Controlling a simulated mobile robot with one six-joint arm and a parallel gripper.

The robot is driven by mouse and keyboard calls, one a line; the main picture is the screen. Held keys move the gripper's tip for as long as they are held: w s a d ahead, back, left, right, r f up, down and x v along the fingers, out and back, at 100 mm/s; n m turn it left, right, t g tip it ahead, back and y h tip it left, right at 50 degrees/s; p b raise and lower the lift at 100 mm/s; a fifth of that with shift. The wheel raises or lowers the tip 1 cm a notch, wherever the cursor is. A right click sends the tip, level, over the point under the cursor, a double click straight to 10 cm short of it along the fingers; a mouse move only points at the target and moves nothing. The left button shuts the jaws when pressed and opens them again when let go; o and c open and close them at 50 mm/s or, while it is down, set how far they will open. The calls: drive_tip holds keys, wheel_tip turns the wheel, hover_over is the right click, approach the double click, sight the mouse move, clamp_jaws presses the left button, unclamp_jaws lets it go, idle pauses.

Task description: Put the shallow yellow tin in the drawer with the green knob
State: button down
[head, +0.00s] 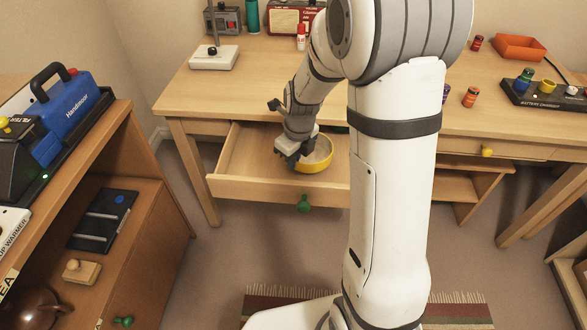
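The shallow yellow tin (314,163) is at the open drawer (237,165) under the desk, at the right part of the drawer that shows. The drawer has a green knob (304,203) on its front. My gripper (290,158) points down over the drawer, with its fingers at the tin's left rim. I cannot tell whether the fingers are closed on the rim. I also cannot tell whether the tin rests on the drawer floor or hangs just above it. My arm hides the drawer's right end.
A second drawer, with a yellow knob (487,152), is shut at the right. The desk top (180,95) is bare at front left; an orange tray (519,47) and a battery charger (545,94) stand at right. A shelf unit (150,230) stands at left.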

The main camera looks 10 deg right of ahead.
wheel_tip(320, 180, down, 4)
drive_tip(key=shift+r+b, duration=0.25)
drive_tip(key=shift+b, duration=0.1)
drive_tip(key=shift+r, duration=0.1)
drive_tip(key=c, duration=1.7)
unclamp_jaws()
